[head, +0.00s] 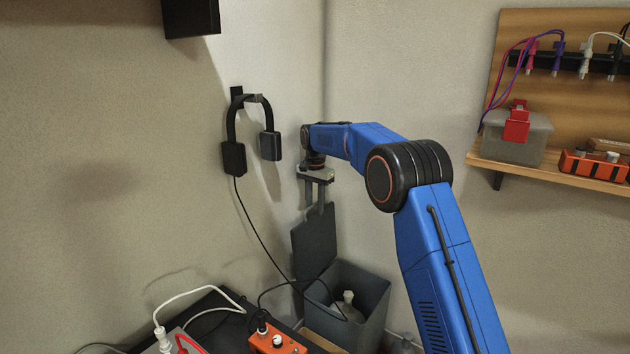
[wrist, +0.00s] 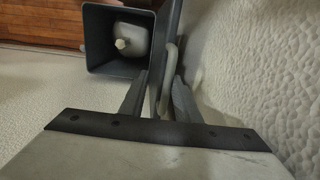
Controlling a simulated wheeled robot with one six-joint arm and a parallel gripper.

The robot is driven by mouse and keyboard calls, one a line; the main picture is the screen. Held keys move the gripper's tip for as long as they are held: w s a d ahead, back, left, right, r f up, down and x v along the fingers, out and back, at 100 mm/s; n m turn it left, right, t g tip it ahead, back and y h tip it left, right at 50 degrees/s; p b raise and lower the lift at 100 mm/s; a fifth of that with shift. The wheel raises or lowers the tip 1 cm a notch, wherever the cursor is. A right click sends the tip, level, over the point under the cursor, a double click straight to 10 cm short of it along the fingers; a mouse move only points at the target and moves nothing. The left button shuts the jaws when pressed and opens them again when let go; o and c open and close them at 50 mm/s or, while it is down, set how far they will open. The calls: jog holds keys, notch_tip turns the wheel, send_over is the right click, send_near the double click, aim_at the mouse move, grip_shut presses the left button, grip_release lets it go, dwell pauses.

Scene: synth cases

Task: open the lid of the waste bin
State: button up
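The waste bin (head: 370,290) is a grey, square-mouthed bin standing low in the corner, and its mouth also shows in the wrist view (wrist: 96,62). Its dark lid (head: 315,245) stands up steeply at the wall side, and the mouth is uncovered. In the wrist view the lid (wrist: 172,22) is seen edge-on, with a pale loop handle (wrist: 171,62) on its right face. My gripper (head: 317,207) points down at the lid's top edge. Its two fingers are apart, one on each side of the lid and handle; any contact is unclear.
A whitish bottle (head: 347,308) is inside the bin. Black headphones (head: 250,150) hang on the left wall, their cable running down past the bin. A dark table with an orange box (head: 277,342) is at the bottom left. A wooden shelf (head: 560,178) is at the right.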

notch_tip(320, 180, up, 16)
dwell(0.5)
jog(key=s+d+r+n+t, duration=0.1)
jog(key=s+d+r, duration=0.2)
jog(key=s+d, duration=0.45)
jog(key=s+d+r+n+t, duration=0.1)
jog(key=s+d+r, duration=0.3)
jog(key=s, duration=0.7)
jog(key=s+d+r+n, duration=0.1)
jog(key=s+d+n, duration=0.1)
jog(key=s+d, duration=0.6)
jog(key=s+d+f+n+t, duration=0.1)
jog(key=s+d+f, duration=0.1)
jog(key=s+f, duration=0.4)
jog(key=s+d+f+n+t, duration=0.1)
jog(key=s+d+f, duration=0.2)
jog(key=s, duration=1.4)
jog(key=s+d+f+n, duration=0.1)
jog(key=s+d+f, duration=0.2)
jog(key=s+f, duration=0.8)
jog(key=shift+s+t, duration=0.2)
jog(key=shift+t, duration=0.2)
